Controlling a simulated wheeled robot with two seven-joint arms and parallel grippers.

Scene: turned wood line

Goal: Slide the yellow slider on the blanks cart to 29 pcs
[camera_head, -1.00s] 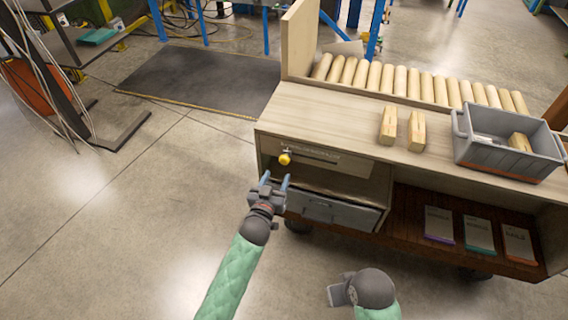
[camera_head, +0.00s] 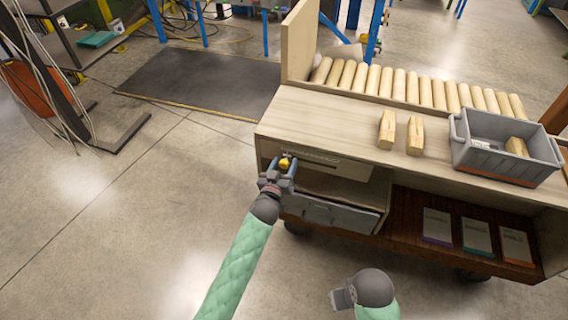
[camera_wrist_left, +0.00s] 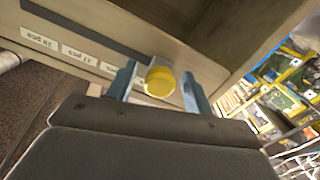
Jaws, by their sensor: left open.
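The yellow slider (camera_head: 285,162) is a round knob at the left end of a dark slot on the front of the wooden blanks cart (camera_head: 330,128). In the left wrist view the slider (camera_wrist_left: 160,80) stands between the two blue fingers of my left gripper (camera_wrist_left: 156,88), which is open around it. Small white labels run along the slot; the farthest left in that view seems to read 29 pcs (camera_wrist_left: 40,39). In the head view my left gripper (camera_head: 280,171) is at the slider and partly covers it. My right gripper (camera_head: 342,299) is low, away from the cart; its fingers are unclear.
On the cart top are two wooden blocks (camera_head: 415,136), a grey bin (camera_head: 505,150) and a row of wooden rollers (camera_head: 413,88). A grey drawer (camera_head: 330,215) sits below the slot. Three cards (camera_head: 477,236) lie on the lower shelf.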

